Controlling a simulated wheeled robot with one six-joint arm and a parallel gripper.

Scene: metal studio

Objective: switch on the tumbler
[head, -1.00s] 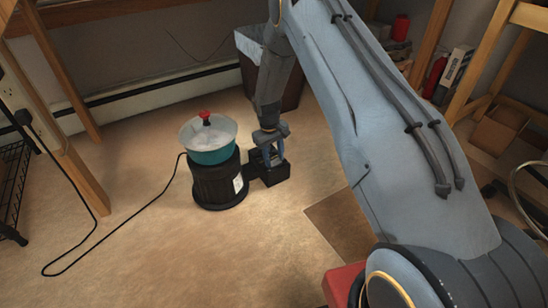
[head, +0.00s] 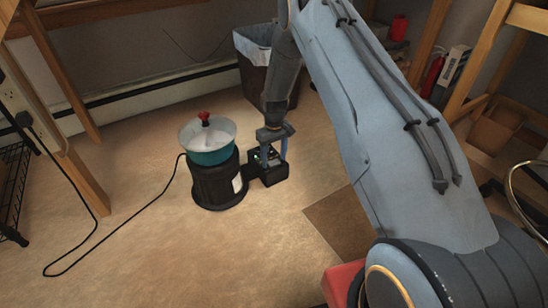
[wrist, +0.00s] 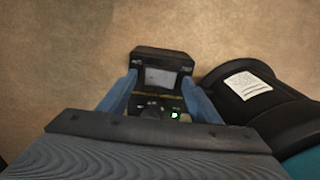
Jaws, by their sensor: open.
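The tumbler (head: 215,185) stands on the floor, a black drum-shaped base with a teal bowl (head: 207,154) on top that has a clear lid and a red knob. Its black control box (head: 270,174) is attached at the right side, and a green light (head: 257,155) glows on it. In the wrist view the control box (wrist: 161,60) shows a pale label, a dark knob (wrist: 153,111) and the lit green switch (wrist: 175,115). My gripper (head: 274,152) is open above the box, its blue fingers either side of the controls. Whether they touch it I cannot tell.
A black cord (head: 108,237) runs over the floor to the left from the tumbler. A lined waste bin (head: 254,65) stands behind, a black wire rack (head: 14,190) at the left. The floor in front is clear.

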